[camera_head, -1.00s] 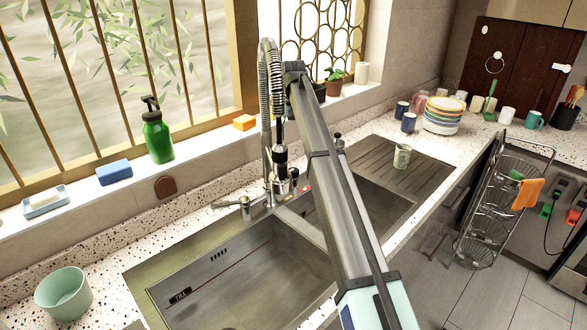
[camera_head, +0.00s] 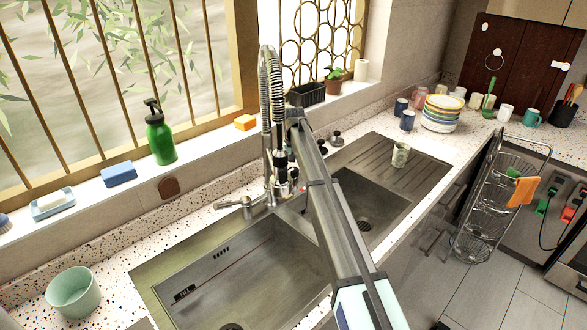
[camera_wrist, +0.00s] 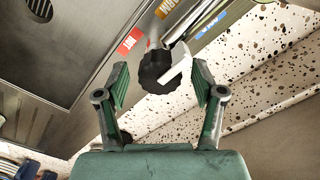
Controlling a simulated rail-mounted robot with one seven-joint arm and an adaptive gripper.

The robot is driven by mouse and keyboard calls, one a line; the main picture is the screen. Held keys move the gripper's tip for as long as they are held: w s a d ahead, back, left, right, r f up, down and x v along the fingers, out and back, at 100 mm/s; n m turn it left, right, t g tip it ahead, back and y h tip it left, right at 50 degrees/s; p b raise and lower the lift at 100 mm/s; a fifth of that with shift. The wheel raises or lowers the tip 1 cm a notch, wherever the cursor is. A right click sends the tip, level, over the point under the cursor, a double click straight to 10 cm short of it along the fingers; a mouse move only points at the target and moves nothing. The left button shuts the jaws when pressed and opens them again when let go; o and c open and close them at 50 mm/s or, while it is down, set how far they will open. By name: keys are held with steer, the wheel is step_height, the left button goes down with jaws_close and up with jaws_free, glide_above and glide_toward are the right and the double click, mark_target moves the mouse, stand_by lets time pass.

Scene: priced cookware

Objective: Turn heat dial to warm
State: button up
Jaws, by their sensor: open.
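In the wrist view, a dark knobbed dial (camera_wrist: 157,70) with a white pointer (camera_wrist: 180,66) sits on a metal face. A red label reading HOT (camera_wrist: 130,41), an orange label reading WARM (camera_wrist: 167,6) and a blue label (camera_wrist: 212,25), its text unclear, are near it. I cannot tell which label the pointer marks. My gripper (camera_wrist: 160,83) is open, its green fingers on either side of the dial, with gaps showing and nothing held. In the head view the gripper is hidden; my arm crosses in front of the sink and beside the faucet (camera_head: 268,150).
A double sink (camera_head: 150,285) fills the counter. A green soap bottle (camera_head: 160,138), blue sponge (camera_head: 119,174) and orange sponge (camera_head: 245,122) line the sill.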

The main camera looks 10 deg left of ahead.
steer(key=c, duration=1.1)
steer(key=shift+c, duration=0.2)
steer(key=shift+f+n, duration=0.1)
steer(key=shift+n, duration=0.3)
steer(key=n+b, duration=0.2)
steer(key=n, duration=0.1)
steer(key=shift+n, duration=0.3)
steer(key=n+b, duration=0.1)
steer(key=n, duration=0.3)
steer(key=shift+n, duration=0.3)
